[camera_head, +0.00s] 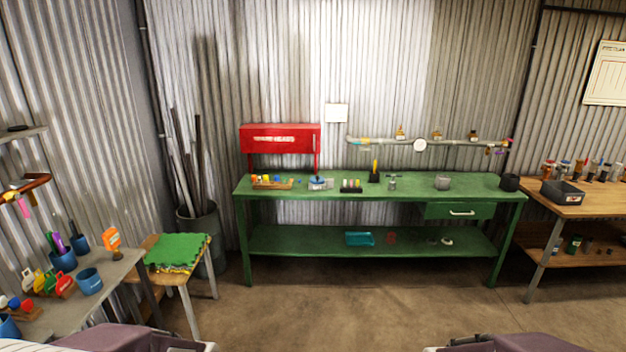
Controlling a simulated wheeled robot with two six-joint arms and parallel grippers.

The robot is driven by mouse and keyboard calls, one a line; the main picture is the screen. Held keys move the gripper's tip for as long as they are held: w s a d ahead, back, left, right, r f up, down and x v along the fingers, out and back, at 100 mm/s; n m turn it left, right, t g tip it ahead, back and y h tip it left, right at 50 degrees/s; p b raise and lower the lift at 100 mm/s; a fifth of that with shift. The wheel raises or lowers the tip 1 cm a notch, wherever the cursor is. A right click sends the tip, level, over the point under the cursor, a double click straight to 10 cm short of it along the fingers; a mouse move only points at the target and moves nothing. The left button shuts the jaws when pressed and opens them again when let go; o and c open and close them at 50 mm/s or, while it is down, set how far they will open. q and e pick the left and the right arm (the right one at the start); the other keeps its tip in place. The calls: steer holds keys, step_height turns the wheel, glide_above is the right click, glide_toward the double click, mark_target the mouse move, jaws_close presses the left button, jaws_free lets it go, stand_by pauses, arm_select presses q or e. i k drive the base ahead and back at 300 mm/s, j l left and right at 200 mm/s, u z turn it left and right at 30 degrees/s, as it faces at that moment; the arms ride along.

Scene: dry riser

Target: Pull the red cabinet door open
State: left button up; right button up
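The red cabinet (280,138) is at the back left, against the corrugated wall above the green bench. White lettering runs across its front, which looks closed, though the view is too small to be sure. A thin red upright (317,158) runs down at its right side to near the bench top. I cannot make out a handle. Parts of my two arms show at the bottom edge, left and right, far from the cabinet. Neither gripper's fingertips are in the picture.
The green bench (370,239) stands below the cabinet, with small items on top and a drawer (460,211). A pipe with a gauge (419,145) is on the wall. A wooden table (560,209) is at right, a grey table (118,272) at left. The floor (350,310) between is clear.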

mark_target(254, 138)
steer(key=i+l+u, duration=0.15)
steer(key=i, duration=0.35)
steer(key=i+l+u, duration=0.1)
steer(key=i, duration=0.4)
steer(key=i+l+u, duration=0.15)
steer(key=i, duration=0.3)
steer(key=i+l+u, duration=0.1)
steer(key=i+l, duration=0.2)
steer(key=i, duration=0.15)
